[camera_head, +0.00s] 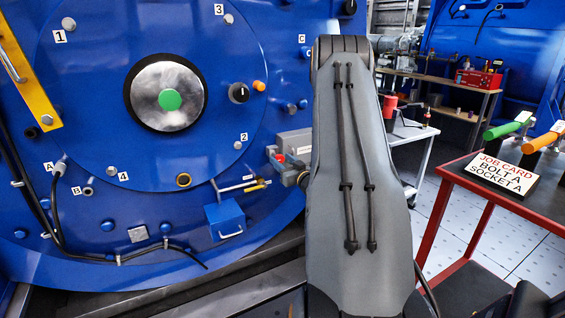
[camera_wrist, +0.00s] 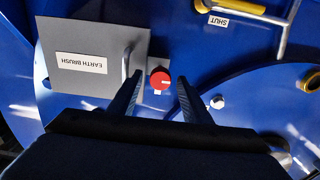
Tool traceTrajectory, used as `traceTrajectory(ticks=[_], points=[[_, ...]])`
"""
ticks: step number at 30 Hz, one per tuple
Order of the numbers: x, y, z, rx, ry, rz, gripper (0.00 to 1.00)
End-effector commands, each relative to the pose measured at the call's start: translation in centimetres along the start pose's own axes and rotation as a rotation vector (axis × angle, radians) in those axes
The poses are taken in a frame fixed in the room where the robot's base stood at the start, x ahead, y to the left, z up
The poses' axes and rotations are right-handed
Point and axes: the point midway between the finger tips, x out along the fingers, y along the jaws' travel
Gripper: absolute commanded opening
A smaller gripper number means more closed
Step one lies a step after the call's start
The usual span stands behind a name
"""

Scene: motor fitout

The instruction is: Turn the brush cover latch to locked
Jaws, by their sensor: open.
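The brush cover (camera_wrist: 85,85) is a grey plate marked EARTH BRUSH, seen upside down in the wrist view. My gripper (camera_wrist: 159,77) is open, with one dark finger on each side of the knob and visible gaps. I cannot tell the depth between fingertips and knob. In the head view the grey cover (camera_head: 294,139) and red knob (camera_head: 280,158) show on the blue motor, partly hidden by my arm.
A bent metal handle with a yellow grip and a SHUT label (camera_wrist: 218,21) lies close by. A blue box (camera_head: 224,220) with a handle hangs below. A red-framed table (camera_head: 457,170) with a job card (camera_head: 503,172) stands at right.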

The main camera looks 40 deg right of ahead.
Motion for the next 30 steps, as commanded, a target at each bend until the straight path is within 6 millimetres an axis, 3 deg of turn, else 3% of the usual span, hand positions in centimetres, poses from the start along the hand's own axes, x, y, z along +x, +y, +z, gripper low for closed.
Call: traceTrajectory(ticks=[8,15,30], points=[[0.15,0.0,-0.01,0.0,0.0,0.0,0.42],[0.13,0.0,-0.01,0.0,0.0,0.0,0.04],[0.08,0.05,-0.17,0.139,0.0,0.0,0.04]])
